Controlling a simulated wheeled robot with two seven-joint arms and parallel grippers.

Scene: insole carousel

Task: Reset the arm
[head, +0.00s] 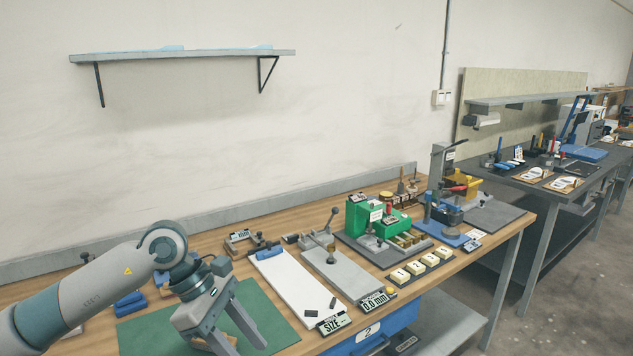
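My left arm comes in from the lower left, and my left gripper (238,346) hangs over a green mat (278,322) on the wooden workbench. Its two fingers point down and stand apart, so it is open. A tan piece (203,346) shows partly behind the fingers near the bottom edge; I cannot tell what it is or whether a finger touches it. My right gripper is not in view.
Right of the mat are a white board (286,284), a grey lever fixture (338,268), a green machine (372,218) and several numbered blocks (415,267). Blue pieces (130,304) lie behind the arm. A wall shelf (185,55) hangs above.

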